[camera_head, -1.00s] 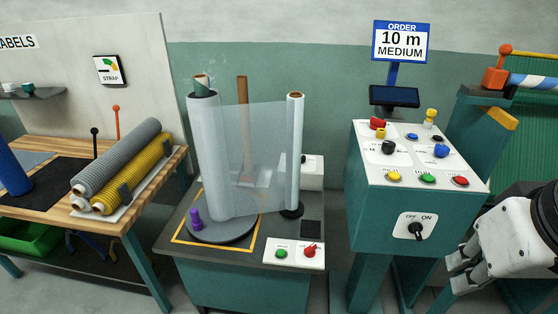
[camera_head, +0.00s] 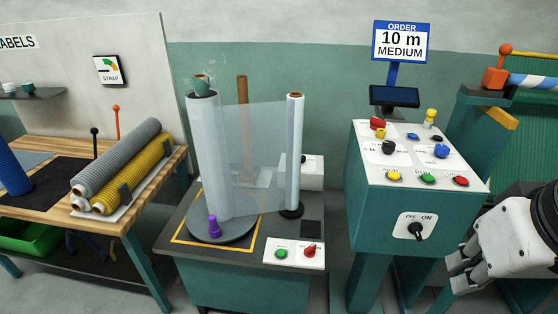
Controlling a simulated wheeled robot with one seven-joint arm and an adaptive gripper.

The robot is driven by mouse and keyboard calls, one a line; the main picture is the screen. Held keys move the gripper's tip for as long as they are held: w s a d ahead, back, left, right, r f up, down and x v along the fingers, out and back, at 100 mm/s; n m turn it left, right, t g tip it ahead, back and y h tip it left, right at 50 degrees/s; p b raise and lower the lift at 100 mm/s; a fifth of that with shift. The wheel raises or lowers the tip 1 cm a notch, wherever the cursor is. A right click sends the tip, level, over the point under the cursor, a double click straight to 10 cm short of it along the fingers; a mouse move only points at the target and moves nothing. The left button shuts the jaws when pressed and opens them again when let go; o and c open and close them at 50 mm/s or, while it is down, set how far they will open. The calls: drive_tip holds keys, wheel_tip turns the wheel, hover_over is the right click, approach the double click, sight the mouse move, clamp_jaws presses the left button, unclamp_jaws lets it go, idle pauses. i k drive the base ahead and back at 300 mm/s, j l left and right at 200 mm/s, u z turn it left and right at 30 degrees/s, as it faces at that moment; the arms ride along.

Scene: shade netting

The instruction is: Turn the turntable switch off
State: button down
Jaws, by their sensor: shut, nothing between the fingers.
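The turntable (camera_head: 222,237) is a dark disc on a teal cabinet, bearing a tall film-wrapped roll (camera_head: 206,150) and a purple knob (camera_head: 213,226). Clear film spans from this roll to a second upright roll (camera_head: 295,150). A white panel on the cabinet front holds a red rotary switch (camera_head: 310,250) and a green button (camera_head: 281,254); its labels are too small to read. My gripper (camera_head: 460,274) is shut and empty at the lower right, in front of the control console and apart from the turntable panel.
The teal console (camera_head: 365,215) between my gripper and the turntable carries several buttons and a black OFF/ON rotary switch (camera_head: 416,231). A wooden bench (camera_head: 150,181) with grey and yellow rolls stands left. An order sign (camera_head: 402,42) reads "10 m MEDIUM".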

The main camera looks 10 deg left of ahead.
sight(309, 252)
drive_tip(key=u, duration=0.25)
drive_tip(key=k+l+u, duration=0.15)
drive_tip(key=k+l, duration=0.15)
drive_tip(key=i+l+z, duration=0.2)
drive_tip(key=i, duration=0.3)
drive_tip(key=i+l+z, duration=0.25)
drive_tip(key=i, duration=0.3)
drive_tip(key=l+u, duration=0.25)
drive_tip(key=u, duration=0.15)
drive_tip(key=k+l+u, duration=0.15)
drive_tip(key=u, duration=0.2)
drive_tip(key=k+l+u, duration=0.1)
drive_tip(key=l+u, duration=0.3)
drive_tip(key=j, duration=0.1)
